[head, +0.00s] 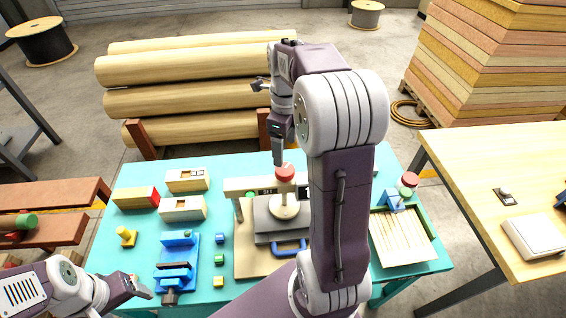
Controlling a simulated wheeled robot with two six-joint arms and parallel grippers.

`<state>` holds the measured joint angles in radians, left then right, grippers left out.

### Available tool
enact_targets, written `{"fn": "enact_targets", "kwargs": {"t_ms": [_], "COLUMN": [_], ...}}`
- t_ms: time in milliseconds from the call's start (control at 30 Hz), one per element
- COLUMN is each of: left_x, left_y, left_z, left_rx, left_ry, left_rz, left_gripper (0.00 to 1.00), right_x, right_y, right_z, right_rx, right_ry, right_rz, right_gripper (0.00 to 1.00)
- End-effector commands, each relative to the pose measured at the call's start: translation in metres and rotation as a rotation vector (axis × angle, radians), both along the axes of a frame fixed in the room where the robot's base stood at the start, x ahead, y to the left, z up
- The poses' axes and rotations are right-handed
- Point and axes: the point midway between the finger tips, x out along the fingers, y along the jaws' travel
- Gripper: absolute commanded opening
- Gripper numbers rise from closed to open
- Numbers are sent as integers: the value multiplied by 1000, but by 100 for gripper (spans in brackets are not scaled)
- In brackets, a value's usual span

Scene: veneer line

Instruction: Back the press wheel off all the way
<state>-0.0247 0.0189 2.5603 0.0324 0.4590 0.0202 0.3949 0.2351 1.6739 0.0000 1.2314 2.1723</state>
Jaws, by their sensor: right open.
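The press (270,248) stands in the middle of the teal table, with a tan base, grey plates and a pale crossbar. Its wheel (286,211) looks like a cream disc with a red knob (285,173) rising at its far side. My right gripper (278,155) points down just above the red knob, open and seemingly empty; I cannot tell whether it touches the knob. My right arm covers the press's right side. My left gripper (142,290) is low at the left, near the table's front edge, away from the press; its jaws are unclear.
A blue vise (176,265), small coloured blocks (219,260) and wooden boxes (183,208) lie left of the press. A tray of wooden strips (402,238) is at the right. Logs (190,68) lie behind the table (108,240). A wooden bench (500,165) stands at the right.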

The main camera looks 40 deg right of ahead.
Motion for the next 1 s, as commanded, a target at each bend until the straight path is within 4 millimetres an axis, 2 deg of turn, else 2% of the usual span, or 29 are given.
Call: {"fn": "enact_targets", "kwargs": {"t_ms": [200,400,533,733,767,967,1000], "left_x": [0,0,0,0,0,0,0], "left_y": [0,0,0,0,0,0,0], "left_z": [1,3,3,3,3,3,3], "left_rx": [0,0,0,0,0,0,0], "left_ry": [0,0,0,0,0,0,0], "left_rz": [0,0,0,0,0,0,0], "left_gripper": [75,75,75,75,75,75,75], "right_x": [-2,-1,-1,0,0,0,0], "right_y": [1,0,0,0,0,0,0], "right_z": [-46,-76,-83,-84,-84,-83,-83], "right_rx": [3,2,1,0,0,0,0], "right_ry": [7,4,2,1,1,1,1], "right_rz": [1,1,1,1,1,1,2], "right_gripper": [75,75,75,75,70,14,13]}}
